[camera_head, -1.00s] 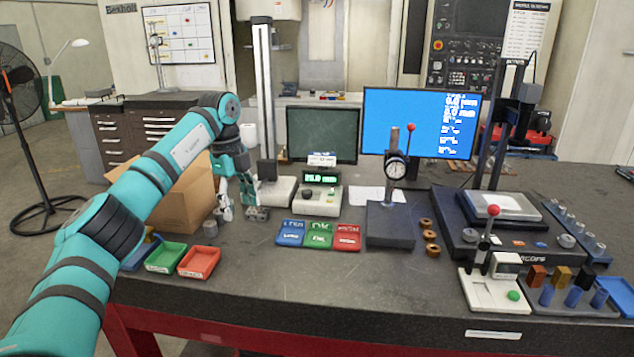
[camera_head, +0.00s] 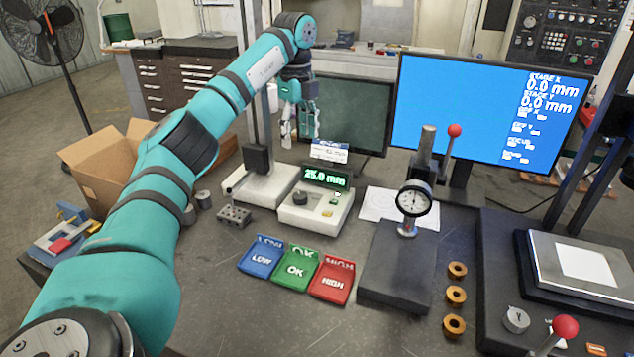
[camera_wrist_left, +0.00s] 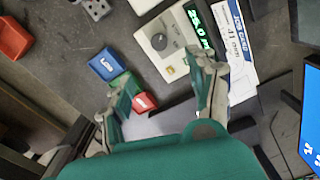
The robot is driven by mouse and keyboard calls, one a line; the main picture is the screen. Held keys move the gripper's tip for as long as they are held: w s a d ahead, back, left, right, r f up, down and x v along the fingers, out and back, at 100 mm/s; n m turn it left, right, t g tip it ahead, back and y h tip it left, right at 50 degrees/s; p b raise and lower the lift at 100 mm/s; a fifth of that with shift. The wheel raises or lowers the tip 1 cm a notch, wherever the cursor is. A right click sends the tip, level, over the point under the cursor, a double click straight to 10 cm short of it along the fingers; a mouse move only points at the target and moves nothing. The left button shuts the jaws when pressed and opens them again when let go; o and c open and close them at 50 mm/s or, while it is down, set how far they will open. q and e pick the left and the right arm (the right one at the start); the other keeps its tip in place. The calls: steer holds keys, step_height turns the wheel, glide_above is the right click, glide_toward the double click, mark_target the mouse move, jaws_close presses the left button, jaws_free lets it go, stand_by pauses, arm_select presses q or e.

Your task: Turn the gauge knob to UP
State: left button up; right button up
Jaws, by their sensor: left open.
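The gauge knob (camera_head: 300,197) is a dark round knob on the light grey readout box (camera_head: 318,208), beside a green display (camera_head: 325,178) reading 25.0 mm. It also shows in the left wrist view (camera_wrist_left: 159,42); which mark it points at is too small to read. My left gripper (camera_head: 298,134) is open and empty, pointing down above and behind the readout box in the head view. In the left wrist view its two fingers (camera_wrist_left: 158,92) are spread apart, with the knob beyond them and not touched. My right gripper is in neither view.
Blue, green and red trays (camera_head: 296,270) lie in front of the readout box. A small metal block (camera_head: 233,216) sits to its left. A dial gauge stand (camera_head: 413,200) and a blue monitor (camera_head: 487,120) stand to the right. A cardboard box (camera_head: 105,165) is at the left.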

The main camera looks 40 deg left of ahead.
arm_select(q)
glide_above(300, 195)
step_height(300, 195, down, 5)
step_height(300, 195, down, 12)
steer(key=p, duration=0.3)
steer(key=shift+f, duration=0.1)
steer(key=c, duration=1.1)
